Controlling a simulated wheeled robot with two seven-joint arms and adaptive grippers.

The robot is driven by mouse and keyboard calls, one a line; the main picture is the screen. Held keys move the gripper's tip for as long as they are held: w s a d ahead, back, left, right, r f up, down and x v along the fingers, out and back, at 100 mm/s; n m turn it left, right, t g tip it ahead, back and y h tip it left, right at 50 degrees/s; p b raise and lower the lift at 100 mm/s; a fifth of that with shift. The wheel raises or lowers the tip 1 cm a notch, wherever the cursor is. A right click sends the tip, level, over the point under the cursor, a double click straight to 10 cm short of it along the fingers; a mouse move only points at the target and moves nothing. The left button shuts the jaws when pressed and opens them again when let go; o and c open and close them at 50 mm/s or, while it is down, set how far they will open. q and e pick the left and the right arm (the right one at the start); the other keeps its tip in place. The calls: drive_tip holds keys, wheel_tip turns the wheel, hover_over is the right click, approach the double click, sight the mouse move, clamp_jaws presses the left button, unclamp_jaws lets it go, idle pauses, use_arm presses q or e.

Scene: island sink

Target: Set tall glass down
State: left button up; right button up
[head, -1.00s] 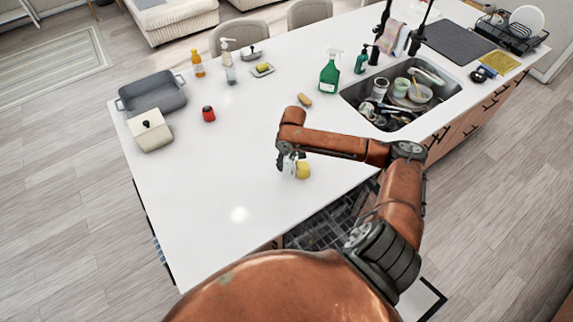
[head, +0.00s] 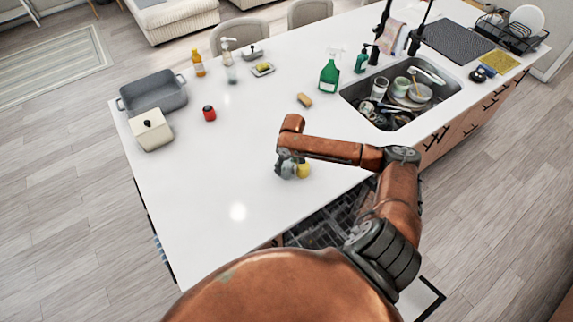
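My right gripper (head: 285,164) is low over the near part of the white countertop (head: 215,165), pointing down from the wrist. A small pale grey shape (head: 290,170) shows at its fingers and may be the tall glass, but it is too small and partly hidden to be sure. Whether the fingers are closed on it, and whether it touches the counter, I cannot tell. A small yellow item (head: 303,171) is right beside it. My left gripper is not in view.
The open dishwasher rack (head: 325,225) is below the counter's near edge. A sink (head: 400,95) full of dishes lies to the right. The counter's left front is clear.

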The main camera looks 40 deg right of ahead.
drive_tip(key=r, duration=0.4)
drive_tip(key=s+r, duration=0.1)
drive_tip(key=r, duration=0.3)
drive_tip(key=r+b, duration=0.1)
drive_tip(key=r, duration=0.3)
drive_tip(key=shift+s+r, duration=0.15)
drive_tip(key=shift+s, duration=0.1)
idle(0.3)
